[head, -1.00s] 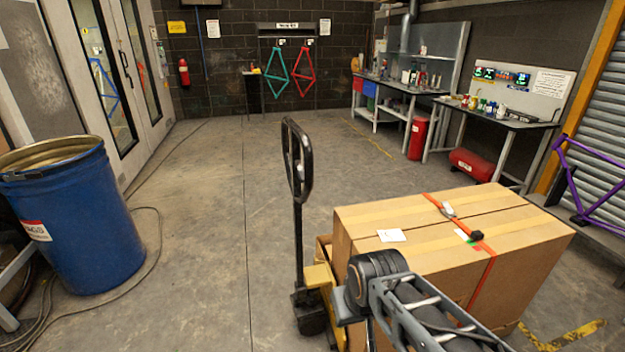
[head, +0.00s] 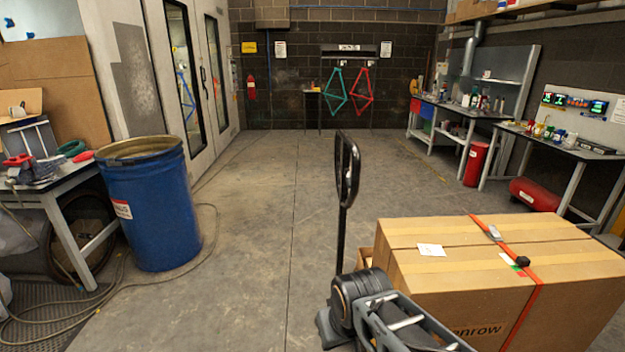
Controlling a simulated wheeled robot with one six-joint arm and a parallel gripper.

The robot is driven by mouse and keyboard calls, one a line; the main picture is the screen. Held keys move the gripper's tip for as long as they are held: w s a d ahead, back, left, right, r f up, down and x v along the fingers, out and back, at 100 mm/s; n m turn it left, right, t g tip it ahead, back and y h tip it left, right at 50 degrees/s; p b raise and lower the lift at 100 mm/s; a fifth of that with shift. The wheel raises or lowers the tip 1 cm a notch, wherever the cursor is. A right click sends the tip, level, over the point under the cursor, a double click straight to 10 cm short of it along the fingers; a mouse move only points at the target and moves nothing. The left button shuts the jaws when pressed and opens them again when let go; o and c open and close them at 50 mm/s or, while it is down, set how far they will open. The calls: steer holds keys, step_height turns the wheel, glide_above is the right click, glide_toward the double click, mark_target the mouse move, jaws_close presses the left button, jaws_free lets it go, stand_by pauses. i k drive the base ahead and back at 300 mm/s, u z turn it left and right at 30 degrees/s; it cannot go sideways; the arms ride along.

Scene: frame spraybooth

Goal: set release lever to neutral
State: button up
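The pallet truck's black loop handle (head: 347,170) stands upright on its dark shaft, left of a large cardboard box. I cannot make out a separate release lever inside the loop; it is too small or edge-on to tell its setting. The lower part of the truck is hidden behind my arm and the box. My arm's dark joint and grey links show at the bottom centre, in front of the box and below the handle. My gripper itself is not in view.
The cardboard box (head: 450,290) with an orange strap fills the lower right. A blue drum (head: 152,215) stands at left beside a cluttered bench (head: 50,192). A hose (head: 205,235) lies on the floor near the drum. The concrete floor between drum and handle is clear.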

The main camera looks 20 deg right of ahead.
mark_target(346, 173)
steer(key=u, duration=0.4)
steer(key=i, duration=1.35)
steer(key=z, duration=0.3)
